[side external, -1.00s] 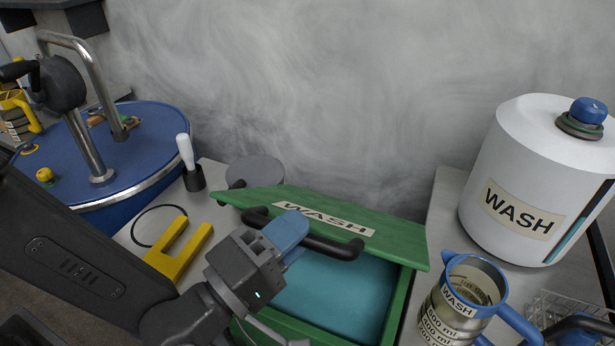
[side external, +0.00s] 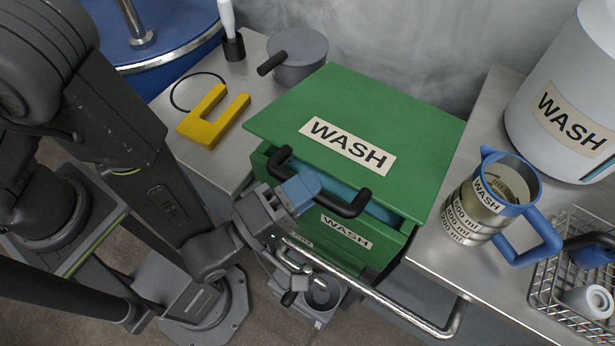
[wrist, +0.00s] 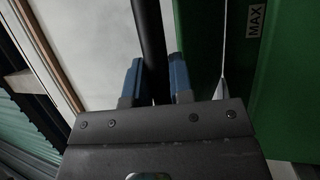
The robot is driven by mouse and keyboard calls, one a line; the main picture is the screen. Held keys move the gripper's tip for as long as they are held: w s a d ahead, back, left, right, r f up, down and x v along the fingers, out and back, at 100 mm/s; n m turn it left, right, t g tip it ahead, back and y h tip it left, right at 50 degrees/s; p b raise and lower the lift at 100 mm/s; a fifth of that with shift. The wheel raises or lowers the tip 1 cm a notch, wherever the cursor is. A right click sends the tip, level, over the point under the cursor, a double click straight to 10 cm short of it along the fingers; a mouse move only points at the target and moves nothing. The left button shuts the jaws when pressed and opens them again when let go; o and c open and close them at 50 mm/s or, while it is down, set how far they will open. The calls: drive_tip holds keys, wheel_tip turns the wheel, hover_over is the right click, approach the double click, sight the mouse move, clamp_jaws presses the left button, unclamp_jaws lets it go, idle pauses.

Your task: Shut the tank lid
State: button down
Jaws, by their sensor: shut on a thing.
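The green tank (side external: 372,261) has a green lid (side external: 410,115) labelled WASH. The lid is tilted, with its front edge raised off the rim. A strip of teal liquid (side external: 378,211) shows in the gap at the front. My gripper (side external: 303,187) is shut on the lid's black bar handle (side external: 341,207) at the front of the lid. In the wrist view the handle (wrist: 151,40) runs between the two blue fingertips (wrist: 157,82). The tank's green wall (wrist: 288,80), marked MAX, is at the right there.
A WASH jug (side external: 480,200) and a wire basket (side external: 575,262) stand right of the tank, with a white WASH container (side external: 560,90) behind. Left are a yellow U-shaped piece (side external: 212,117) and a grey lidded pot (side external: 300,55). A metal rail (side external: 385,308) crosses in front.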

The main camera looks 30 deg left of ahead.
drive_tip(key=shift+w+a, duration=0.1)
drive_tip(key=shift+w, duration=0.05)
drive_tip(key=c, duration=1)
unclamp_jaws()
